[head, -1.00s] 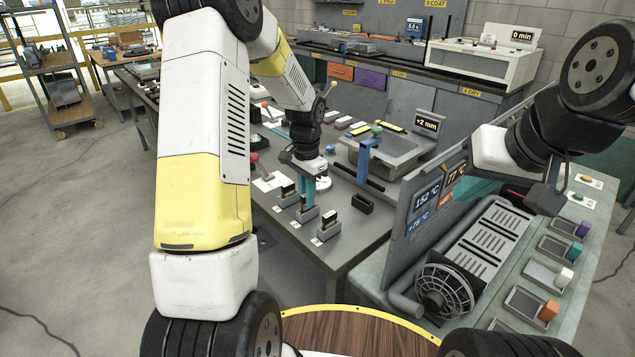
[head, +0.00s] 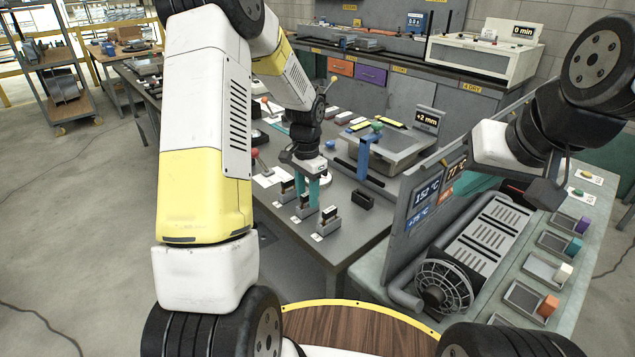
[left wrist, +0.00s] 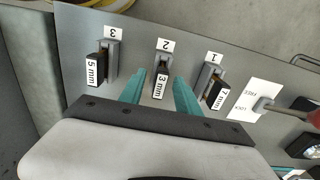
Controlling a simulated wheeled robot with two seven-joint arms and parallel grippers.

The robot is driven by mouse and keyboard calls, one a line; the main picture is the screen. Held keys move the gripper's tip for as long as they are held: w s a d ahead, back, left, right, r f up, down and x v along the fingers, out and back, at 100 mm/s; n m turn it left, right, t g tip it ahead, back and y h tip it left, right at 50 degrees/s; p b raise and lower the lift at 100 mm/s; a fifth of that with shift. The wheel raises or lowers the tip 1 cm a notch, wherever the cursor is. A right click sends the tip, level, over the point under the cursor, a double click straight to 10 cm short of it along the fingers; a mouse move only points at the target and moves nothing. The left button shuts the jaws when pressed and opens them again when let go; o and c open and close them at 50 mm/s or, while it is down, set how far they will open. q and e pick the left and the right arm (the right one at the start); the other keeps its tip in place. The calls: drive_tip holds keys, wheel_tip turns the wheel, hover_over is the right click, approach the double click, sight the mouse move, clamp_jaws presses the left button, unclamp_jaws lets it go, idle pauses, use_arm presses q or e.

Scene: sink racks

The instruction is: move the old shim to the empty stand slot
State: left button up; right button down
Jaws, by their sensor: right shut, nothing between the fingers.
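A row of three numbered stands is on the grey bench. In the left wrist view, stand 1 holds the 7 mm shim (left wrist: 217,94), stand 2 the 3 mm shim (left wrist: 160,87) and stand 3 the 5 mm shim (left wrist: 94,72). My left gripper (head: 308,195) is down at the middle stand. Its teal fingers (left wrist: 160,90) are on either side of the 3 mm shim, with visible gaps, so it is open. No stand looks empty.
A small dark block (head: 362,199) sits right of the stands. Behind it is a grey plate fixture with a blue clamp (head: 369,150) and a "+2 mm" display (head: 427,121). A red-knobbed lever (left wrist: 290,108) stands beside stand 1. A fan unit (head: 443,287) is at right.

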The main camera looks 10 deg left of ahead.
sight(307, 194)
use_arm(q)
wheel_tip(307, 194, up, 8)
drive_tip(key=shift+f, duration=0.2)
idle(0.3)
